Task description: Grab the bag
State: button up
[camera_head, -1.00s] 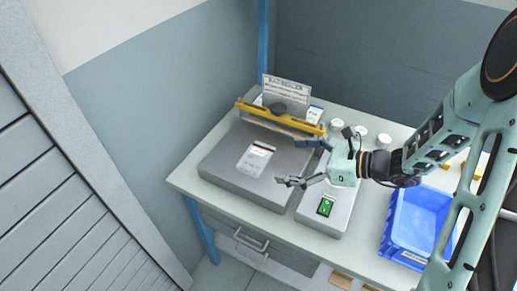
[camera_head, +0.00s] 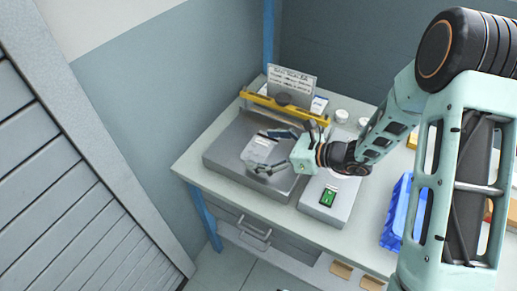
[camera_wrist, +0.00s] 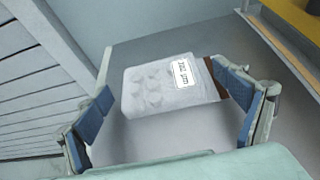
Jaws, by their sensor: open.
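The bag (camera_head: 259,149) is a small clear pouch with pale lumps inside and a white printed label. It lies flat on the grey plate of the bag sealer (camera_head: 226,160). In the wrist view the bag (camera_wrist: 160,88) lies ahead between my fingers, with a brown strip along its right end. My gripper (camera_head: 268,152) is open and empty, its fingertips at the bag's right side in the head view. In the wrist view the blue pads of my gripper (camera_wrist: 165,108) stand wide on either side of the bag. I cannot tell whether they touch it.
The sealer's yellow bar (camera_head: 284,106) stands behind the bag, with a sign (camera_head: 291,84) behind it. A grey box with a green switch (camera_head: 328,197) is right of the plate. A blue bin (camera_head: 397,212) stands further right, partly hidden by my arm. White jars (camera_head: 341,116) stand at the back.

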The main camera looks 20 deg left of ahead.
jog(key=c, duration=1.3)
jog(key=shift+r, duration=0.2)
jog(key=shift+r, duration=0.6)
jog(key=s+r, duration=0.1)
jog(key=r, duration=0.1)
jog(key=s+d+r, duration=0.1)
jog(key=r, duration=0.1)
jog(key=s+r, duration=0.2)
jog(key=r, duration=0.1)
jog(key=shift+d, duration=0.4)
jog(key=s+d+r+b, duration=0.3)
jog(key=s+r+b, duration=0.1)
jog(key=s, duration=0.4)
jog(key=shift+s+d+r+b, duration=0.25)
jog(key=shift+s+b, duration=0.15)
jog(key=shift+b, duration=0.4)
